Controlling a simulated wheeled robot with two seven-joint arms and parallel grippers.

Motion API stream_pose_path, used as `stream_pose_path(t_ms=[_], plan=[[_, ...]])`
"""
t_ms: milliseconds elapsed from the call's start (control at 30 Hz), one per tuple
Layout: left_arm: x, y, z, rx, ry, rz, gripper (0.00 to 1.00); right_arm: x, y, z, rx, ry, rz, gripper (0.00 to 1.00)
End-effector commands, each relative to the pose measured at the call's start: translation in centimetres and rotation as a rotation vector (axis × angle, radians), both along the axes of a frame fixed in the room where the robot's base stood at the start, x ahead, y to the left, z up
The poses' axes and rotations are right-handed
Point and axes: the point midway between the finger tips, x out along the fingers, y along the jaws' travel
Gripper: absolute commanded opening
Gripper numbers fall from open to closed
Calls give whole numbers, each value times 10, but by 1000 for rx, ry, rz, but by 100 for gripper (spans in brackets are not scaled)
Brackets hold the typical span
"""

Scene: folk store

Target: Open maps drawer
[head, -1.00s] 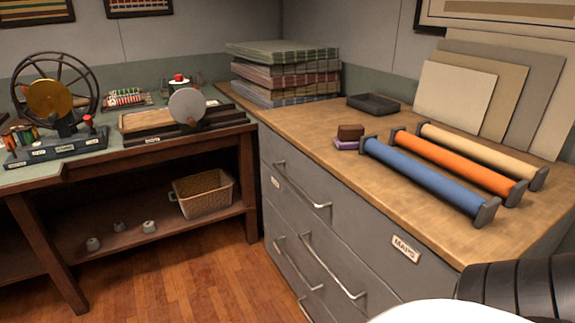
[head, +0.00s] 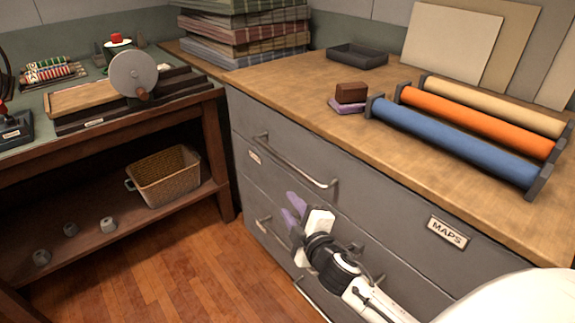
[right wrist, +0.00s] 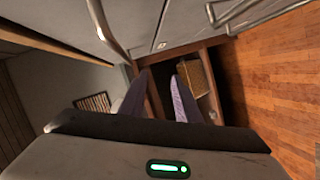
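The maps drawer (head: 375,200) is the top drawer of the grey cabinet, with a "MAPS" label (head: 447,232) near its right end. Its front is flush with the cabinet, so it is closed. Its silver bar handle (head: 296,163) is left of the label; a bar handle also shows at the top of the right wrist view (right wrist: 106,32). My right gripper (head: 293,208) is in front of the cabinet, below that handle and apart from it. Its purple fingers are spread with nothing between them, also in the right wrist view (right wrist: 158,92). My left gripper is not in view.
Lower drawers with bar handles lie under the maps drawer, partly hidden by my right arm. On the wooden top (head: 265,90) are fabric rolls (head: 455,145), a brown block (head: 351,93) and a dark tray (head: 357,57). A workbench with a basket (head: 165,176) stands left. The floor between is clear.

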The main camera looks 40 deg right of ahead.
Motion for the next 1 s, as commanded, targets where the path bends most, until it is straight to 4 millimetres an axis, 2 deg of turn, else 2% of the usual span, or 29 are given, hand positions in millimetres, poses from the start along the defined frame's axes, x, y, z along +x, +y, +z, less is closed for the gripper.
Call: stream_pose_path(t_ms=[33, 100, 200, 367, 700, 833, 1000], plan=[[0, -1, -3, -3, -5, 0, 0, 15, -14, 17, -87, -39, -12, 30], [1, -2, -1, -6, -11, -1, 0, 26, -28, 38, -177, -72, -27, 30], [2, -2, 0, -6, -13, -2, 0, 37, -37, 51, -237, -90, -37, 30], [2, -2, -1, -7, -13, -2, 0, 57, -44, 52, -243, -92, -38, 30], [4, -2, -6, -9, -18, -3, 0, 114, -62, 45, -238, -90, -37, 30], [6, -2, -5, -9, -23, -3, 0, 125, -65, 45, -238, -90, -36, 30], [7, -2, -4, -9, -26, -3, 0, 130, -66, 44, -237, -90, -36, 30]])
